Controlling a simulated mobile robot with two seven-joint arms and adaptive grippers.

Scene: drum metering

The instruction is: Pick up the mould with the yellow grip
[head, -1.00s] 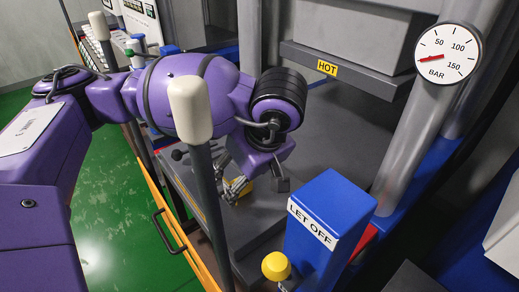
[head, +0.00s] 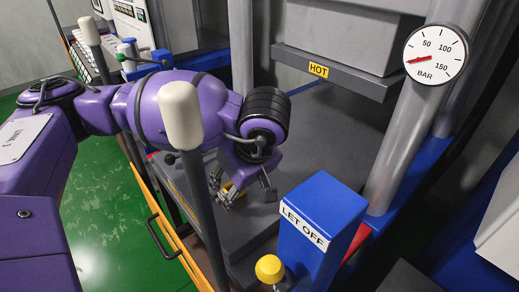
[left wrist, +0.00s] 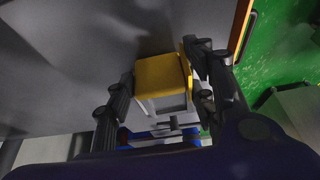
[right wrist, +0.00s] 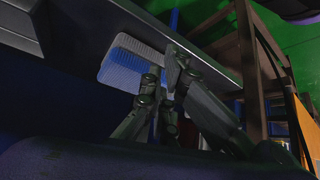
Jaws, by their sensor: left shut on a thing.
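The mould with the yellow grip (left wrist: 162,78) is in the left wrist view, between the fingers of my left gripper (left wrist: 160,90). Its yellow block sits over a pale grey body. In the head view my left gripper (head: 243,192) is low over the dark grey press bed, with a small patch of the yellow grip (head: 228,189) showing at its fingers. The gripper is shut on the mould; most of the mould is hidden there. My right gripper (right wrist: 165,75) shows only in the right wrist view, its fingers close together with nothing clear between them.
The blue LET OFF box (head: 318,220) and a yellow knob (head: 269,268) stand in front of the press bed. A white-topped lever (head: 181,115) rises near my left arm. The HOT platen (head: 340,72) hangs above the bed. A gauge (head: 435,54) is at right.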

